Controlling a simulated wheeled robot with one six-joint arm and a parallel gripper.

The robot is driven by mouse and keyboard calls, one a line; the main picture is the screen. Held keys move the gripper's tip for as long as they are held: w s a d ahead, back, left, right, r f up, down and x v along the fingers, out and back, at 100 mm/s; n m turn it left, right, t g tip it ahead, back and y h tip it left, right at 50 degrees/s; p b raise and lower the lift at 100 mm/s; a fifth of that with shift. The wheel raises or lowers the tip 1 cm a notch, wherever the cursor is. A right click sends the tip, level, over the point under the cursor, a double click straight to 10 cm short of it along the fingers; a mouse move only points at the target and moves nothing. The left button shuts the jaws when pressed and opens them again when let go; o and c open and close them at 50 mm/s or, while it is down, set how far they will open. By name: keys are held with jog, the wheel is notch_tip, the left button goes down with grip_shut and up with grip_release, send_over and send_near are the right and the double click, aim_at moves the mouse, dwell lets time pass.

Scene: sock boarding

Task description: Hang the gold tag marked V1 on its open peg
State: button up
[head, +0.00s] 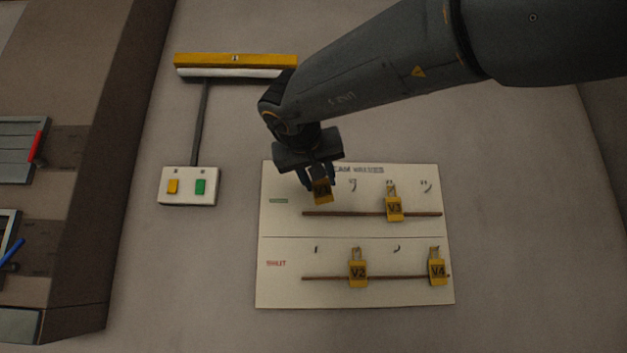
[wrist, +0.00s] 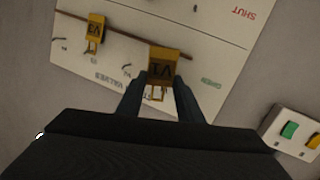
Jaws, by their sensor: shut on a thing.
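My gripper (head: 319,178) is shut on the gold tag marked V1 (head: 322,191), at the upper left of the white valve board (head: 345,228). In the wrist view, the V1 tag (wrist: 163,68) shows upside down, its wire loop between the fingertips (wrist: 160,92). Its body is in front of the upper row, by the left end of the brown rail (head: 350,213). The upper row has a small green label (head: 279,201). Its leftmost peg is hidden by my gripper and the tag. I cannot tell whether the loop touches a peg.
Tag V3 (head: 394,208) hangs in the upper row; V2 (head: 358,272) and V4 (head: 437,270) hang in the lower row, marked SHUT. Bare upper pegs show beside V3 (head: 352,185). A button box (head: 188,186) and a yellow-topped lamp bar (head: 235,60) are left of the board.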

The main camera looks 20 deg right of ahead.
jog(key=shift+w+d+f+b, duration=0.15)
jog(key=shift+w+b, duration=0.35)
jog(key=shift+w, duration=0.55)
jog(key=shift+w+d+f+b, duration=0.1)
jog(key=shift+w+d+b, duration=0.15)
jog(key=shift+w+b, duration=0.55)
jog(key=shift+w+d+f+b, duration=0.1)
jog(key=shift+w+d+b, duration=0.15)
jog(key=shift+w, duration=1.05)
jog(key=shift+w+p, duration=0.25)
jog(key=shift+p, duration=0.45)
jog(key=shift+w+f+p, duration=0.2)
jog(key=shift+f+p, duration=0.05)
jog(key=shift+p, duration=0.25)
jog(key=shift+w+f, duration=0.1)
jog(key=shift+f, duration=0.05)
jog(key=o, duration=1.1)
jog(key=shift+c, duration=0.2)
jog(key=b+v, duration=0.1)
jog(key=v, duration=0.6)
jog(key=shift+s, duration=0.4)
